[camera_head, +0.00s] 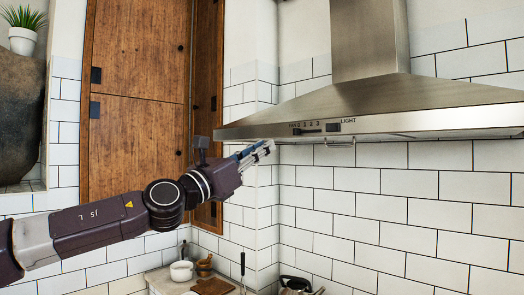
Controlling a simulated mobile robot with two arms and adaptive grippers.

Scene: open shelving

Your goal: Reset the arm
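My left arm comes in from the left and reaches to the middle of the view. My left gripper (262,152) is at its end, just below the left lower edge of the steel range hood (420,95). The fingers are small and seen from the side, so I cannot tell whether they are open or shut. No held thing shows at the fingers. My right gripper is not in view.
The hood has a button panel (320,128) near the gripper. A wooden cabinet (135,100) stands behind the arm. Below are a counter with a white pot (181,271) and a cutting board (212,286). A potted plant (22,30) is at top left.

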